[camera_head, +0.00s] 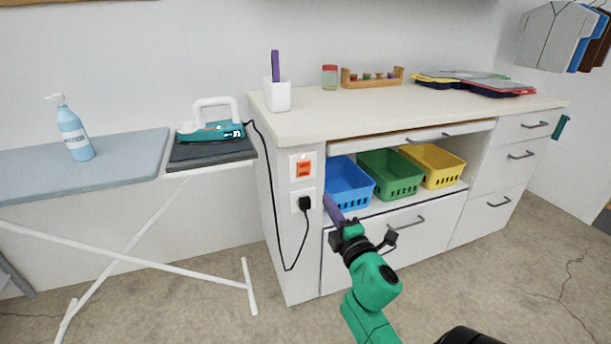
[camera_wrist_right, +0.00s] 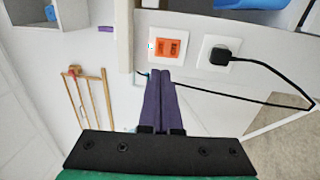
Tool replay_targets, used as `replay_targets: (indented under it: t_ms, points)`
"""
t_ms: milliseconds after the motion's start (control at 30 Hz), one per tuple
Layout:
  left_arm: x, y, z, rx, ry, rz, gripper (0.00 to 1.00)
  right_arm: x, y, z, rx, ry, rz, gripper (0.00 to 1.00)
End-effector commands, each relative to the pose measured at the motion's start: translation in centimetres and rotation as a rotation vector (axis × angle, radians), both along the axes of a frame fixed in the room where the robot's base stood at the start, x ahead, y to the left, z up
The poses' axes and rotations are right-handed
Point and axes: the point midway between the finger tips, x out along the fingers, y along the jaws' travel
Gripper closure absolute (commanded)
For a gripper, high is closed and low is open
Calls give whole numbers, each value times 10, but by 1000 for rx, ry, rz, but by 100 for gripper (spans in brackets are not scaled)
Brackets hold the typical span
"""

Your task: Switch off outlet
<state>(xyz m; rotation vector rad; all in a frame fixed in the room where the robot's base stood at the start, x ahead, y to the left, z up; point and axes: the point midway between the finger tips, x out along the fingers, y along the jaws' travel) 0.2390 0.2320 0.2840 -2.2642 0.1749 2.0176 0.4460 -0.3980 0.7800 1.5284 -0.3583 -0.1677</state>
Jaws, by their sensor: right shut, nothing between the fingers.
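The outlet is on the left end panel of the white cabinet. Its upper plate holds an orange switch (camera_head: 303,168) with a small light spot above it. Below it is a socket (camera_head: 304,201) with a black plug in it. In the right wrist view the switch (camera_wrist_right: 168,47) and the plugged socket (camera_wrist_right: 219,54) lie just beyond the fingers. My right gripper (camera_head: 328,200) has purple fingers, which are shut and empty. The fingertips (camera_wrist_right: 160,73) are near the switch plate; I cannot tell whether they touch anything. My left gripper is not in view.
A black cord runs from the plug to the teal iron (camera_head: 211,131) on the ironing board (camera_head: 110,158). Blue (camera_head: 349,184), green (camera_head: 391,175) and yellow (camera_head: 433,165) baskets sit in the cabinet shelf right of my gripper. Floor in front is clear.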

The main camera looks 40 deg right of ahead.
Motion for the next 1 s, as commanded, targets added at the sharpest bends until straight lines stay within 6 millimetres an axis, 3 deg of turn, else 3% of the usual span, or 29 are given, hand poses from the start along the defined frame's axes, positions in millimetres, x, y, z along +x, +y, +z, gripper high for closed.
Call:
replay_targets:
  t_ms: [167,700,1000]
  points:
    - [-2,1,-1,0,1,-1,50,16,-5,3,0,-2,2,100]
    - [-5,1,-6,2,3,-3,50,119,-41,15,3,-1,0,100]
    - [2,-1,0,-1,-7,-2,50,131,-46,16,3,1,0,100]
